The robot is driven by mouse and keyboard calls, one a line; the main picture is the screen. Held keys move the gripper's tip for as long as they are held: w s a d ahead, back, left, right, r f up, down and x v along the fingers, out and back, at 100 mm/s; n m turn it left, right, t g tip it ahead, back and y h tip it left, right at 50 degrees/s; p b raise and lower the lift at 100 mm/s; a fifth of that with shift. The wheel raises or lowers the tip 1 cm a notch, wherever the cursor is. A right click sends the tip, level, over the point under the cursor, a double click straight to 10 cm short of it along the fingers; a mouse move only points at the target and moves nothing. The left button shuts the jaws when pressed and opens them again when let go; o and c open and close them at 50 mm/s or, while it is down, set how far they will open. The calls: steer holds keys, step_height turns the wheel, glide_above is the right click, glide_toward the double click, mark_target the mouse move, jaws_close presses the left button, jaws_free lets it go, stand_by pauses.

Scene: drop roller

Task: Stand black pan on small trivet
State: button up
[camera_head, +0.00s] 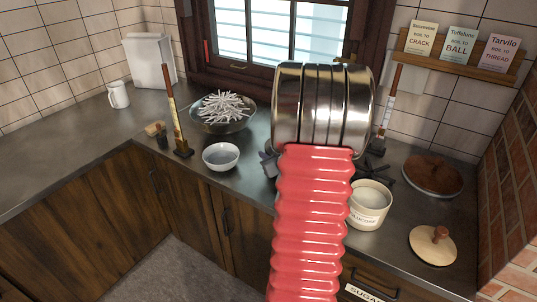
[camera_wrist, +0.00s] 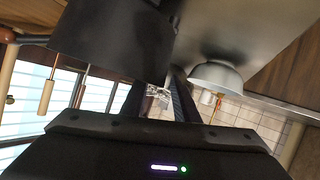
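My gripper (camera_wrist: 160,95) shows in the wrist view as two dark fingers with a light gap between their near parts. Their tips lie close to a large black round vessel (camera_wrist: 110,35), which looks like the black pan and hides part of the fingers. I cannot tell whether they hold it. In the head view my wrist and arm cover the pan and the fingers. A dark pronged piece (camera_head: 377,174) shows right of my wrist on the counter, partly hidden. It may be a trivet, but I cannot tell whether it is the small one.
A bowl of white sticks (camera_head: 223,112), a small white bowl (camera_head: 220,157) and a thermometer stand (camera_head: 183,150) are left of my arm. A white tub (camera_head: 368,207), a wooden lid (camera_head: 433,246) and a brown-topped round thing (camera_head: 433,175) are right. The left counter is mostly clear.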

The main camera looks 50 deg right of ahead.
steer(key=v, duration=1.2)
steer(key=shift+r, duration=0.1)
stand_by(0.9)
steer(key=w+a+r+g, duration=0.1)
steer(key=w+a+r, duration=0.25)
steer(key=a, duration=0.45)
steer(key=w+a+r+g, duration=0.2)
steer(key=w+a+r, duration=0.15)
steer(key=a, duration=0.55)
steer(key=s+a+n+g+y, duration=0.1)
steer(key=s+a+y, duration=0.2)
steer(key=a, duration=1)
steer(key=s+a+n+g+y, duration=0.2)
steer(key=s+a, duration=0.6)
steer(key=a, duration=0.5)
steer(key=shift+s+a+r+y, duration=0.15)
steer(key=shift+s+r+y, duration=0.1)
steer(key=shift+y, duration=0.55)
